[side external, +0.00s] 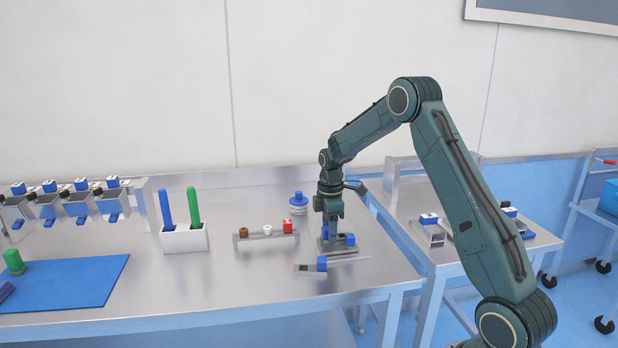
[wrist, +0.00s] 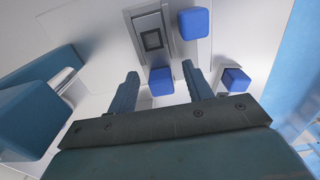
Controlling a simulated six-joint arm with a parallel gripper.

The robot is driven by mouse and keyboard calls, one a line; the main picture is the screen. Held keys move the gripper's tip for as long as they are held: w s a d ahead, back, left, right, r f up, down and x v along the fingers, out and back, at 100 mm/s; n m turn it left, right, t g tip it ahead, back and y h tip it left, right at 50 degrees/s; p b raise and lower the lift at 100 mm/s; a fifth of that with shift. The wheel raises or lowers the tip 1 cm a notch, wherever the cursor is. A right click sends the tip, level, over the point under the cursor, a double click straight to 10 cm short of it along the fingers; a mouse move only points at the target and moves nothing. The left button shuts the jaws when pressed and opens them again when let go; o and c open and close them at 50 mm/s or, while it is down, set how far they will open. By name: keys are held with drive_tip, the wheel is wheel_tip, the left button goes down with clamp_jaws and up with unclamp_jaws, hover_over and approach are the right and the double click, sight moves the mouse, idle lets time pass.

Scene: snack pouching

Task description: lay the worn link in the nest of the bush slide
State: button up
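My gripper (side external: 329,222) points down over a small metal fixture (side external: 326,250) near the right end of the bench. In the wrist view my gripper (wrist: 160,83) has its fingers apart, with a gap on each side of a blue block (wrist: 160,82) that shows between them. Two more blue blocks show, one ahead (wrist: 194,24) and one to the right (wrist: 235,80). A grey plate with a dark square recess (wrist: 152,40) lies ahead. In the side view, a thin metal strip carries a blue block (side external: 321,264) in front of the fixture. I cannot tell which part is the worn link.
A low rack (side external: 265,241) with brown, white and red pieces stands left of the fixture. A white holder (side external: 184,239) has blue and green sticks. A blue mat (side external: 75,284) lies far left. The front middle bench is clear.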

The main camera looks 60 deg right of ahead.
wheel_tip(320, 180, up, 14)
idle(0.9)
idle(0.5)
drive_tip(key=s+a+r+m+t, duration=0.1)
drive_tip(key=s+a+r+m, duration=0.1)
drive_tip(key=s+a+r, duration=0.5)
drive_tip(key=s+a+r+m+t, duration=0.2)
drive_tip(key=s+a, duration=0.3)
drive_tip(key=a, duration=0.4)
drive_tip(key=s+a+f+m+t, duration=0.1)
drive_tip(key=s+a+m, duration=0.1)
drive_tip(key=s+a, duration=0.2)
drive_tip(key=s+a+f+m+t, duration=0.1)
drive_tip(key=s+a+f+m, duration=0.1)
drive_tip(key=s, duration=0.9)
drive_tip(key=shift+a+f+m+t, duration=0.15)
drive_tip(key=shift+a+m+t, duration=0.25)
drive_tip(key=shift+a, duration=0.55)
